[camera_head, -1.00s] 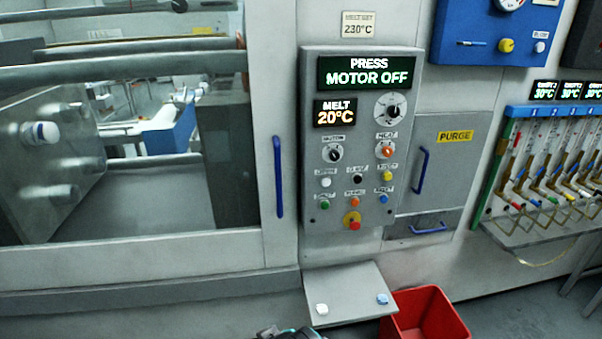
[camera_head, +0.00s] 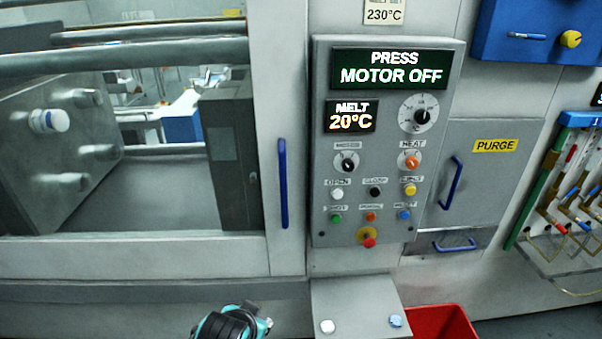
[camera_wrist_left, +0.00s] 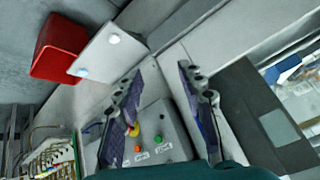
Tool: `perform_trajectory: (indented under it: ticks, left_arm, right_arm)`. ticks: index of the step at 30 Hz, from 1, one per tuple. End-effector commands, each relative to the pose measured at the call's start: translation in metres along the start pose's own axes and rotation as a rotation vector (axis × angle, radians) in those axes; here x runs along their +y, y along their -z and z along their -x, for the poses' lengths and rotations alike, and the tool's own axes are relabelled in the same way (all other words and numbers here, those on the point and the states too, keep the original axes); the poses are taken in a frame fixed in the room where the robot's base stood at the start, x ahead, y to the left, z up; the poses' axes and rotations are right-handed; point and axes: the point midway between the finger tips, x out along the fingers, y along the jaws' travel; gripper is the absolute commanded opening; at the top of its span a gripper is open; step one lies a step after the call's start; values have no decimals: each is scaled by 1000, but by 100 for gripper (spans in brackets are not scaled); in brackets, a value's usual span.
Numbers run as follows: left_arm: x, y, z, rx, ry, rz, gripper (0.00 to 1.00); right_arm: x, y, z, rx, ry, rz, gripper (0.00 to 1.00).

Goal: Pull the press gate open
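The press gate (camera_head: 150,249) is a pale sliding-type panel with a large window at the left of the head view. It stands shut against the control panel side, as far as I can see. Its upright blue handle (camera_head: 283,183) is on its right edge. My left gripper (camera_wrist_left: 160,78) is open in the left wrist view, its two dark fingers apart with nothing held between them. A teal and dark part of my arm shows at the bottom of the head view, below the handle and apart from it. My right gripper is not in view.
The control panel (camera_head: 386,220) reads motor off, just right of the handle. Below it a grey shelf (camera_head: 360,306) juts out, with a red bin (camera_head: 440,322) beside it. A purge door (camera_head: 500,185) and hose rack are further right.

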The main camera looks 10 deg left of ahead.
Motion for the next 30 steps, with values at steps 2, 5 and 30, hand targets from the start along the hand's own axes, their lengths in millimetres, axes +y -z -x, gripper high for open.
perform_trajectory:
  ticks: [2, 5, 30]
  left_arm:
    - [-22, 30, -4, 4, 94, -232, 39]
    - [-53, 77, -14, -13, 256, -623, 39]
    - [-67, 311, -62, -607, 1106, -2352, 39]
  right_arm:
    - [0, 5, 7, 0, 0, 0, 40]
    - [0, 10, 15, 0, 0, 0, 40]
    - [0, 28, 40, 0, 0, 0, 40]
